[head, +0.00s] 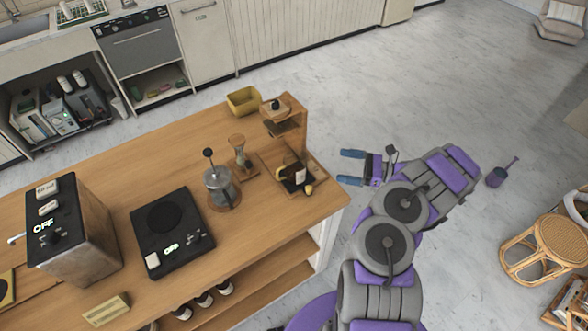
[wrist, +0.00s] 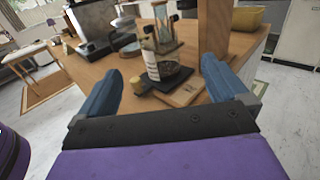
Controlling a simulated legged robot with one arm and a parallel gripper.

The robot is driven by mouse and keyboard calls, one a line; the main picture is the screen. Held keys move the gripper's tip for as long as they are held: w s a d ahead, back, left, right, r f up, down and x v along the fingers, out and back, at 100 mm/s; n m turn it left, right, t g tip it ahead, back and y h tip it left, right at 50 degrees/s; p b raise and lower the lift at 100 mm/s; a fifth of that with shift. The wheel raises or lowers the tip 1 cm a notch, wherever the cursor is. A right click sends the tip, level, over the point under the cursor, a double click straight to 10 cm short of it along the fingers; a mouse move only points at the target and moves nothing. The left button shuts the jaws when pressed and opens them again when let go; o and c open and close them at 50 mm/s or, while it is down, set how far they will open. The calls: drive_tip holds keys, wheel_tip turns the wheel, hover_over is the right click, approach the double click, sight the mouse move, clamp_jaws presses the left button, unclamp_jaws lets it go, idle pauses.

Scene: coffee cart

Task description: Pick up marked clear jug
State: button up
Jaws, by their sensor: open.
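A small clear jug with a pale label and dark lower part (head: 299,174) stands on the base of a wooden stand (head: 283,108) at the table's right end. In the wrist view the labelled jug (wrist: 164,73) is upright on the wooden base (wrist: 186,97), ahead of and between my fingers. My gripper (head: 351,167) is open and empty, just off the table's right edge, to the right of the jug and apart from it. Its two blue fingers also show in the wrist view (wrist: 160,66). The markings on the label are too small to read.
A French press (head: 218,184), an hourglass-shaped glass vessel (head: 240,158) and a yellow bin (head: 243,101) stand near the stand. A black hot plate (head: 171,228) and a coffee machine (head: 75,235) are further left. The stand's post (wrist: 214,30) rises close to my right finger.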

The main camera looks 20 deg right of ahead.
drive_tip(key=b, duration=0.2)
approach(284, 158)
drive_tip(key=shift+w+a+f, duration=0.1)
drive_tip(key=shift+w+a, duration=0.45)
drive_tip(key=shift+w, duration=0.1)
drive_tip(key=shift+b+x, duration=0.35)
drive_tip(key=shift+x, duration=2.4)
drive_tip(key=shift+s+f, duration=0.1)
drive_tip(key=shift+s, duration=0.05)
drive_tip(key=c, duration=0.9)
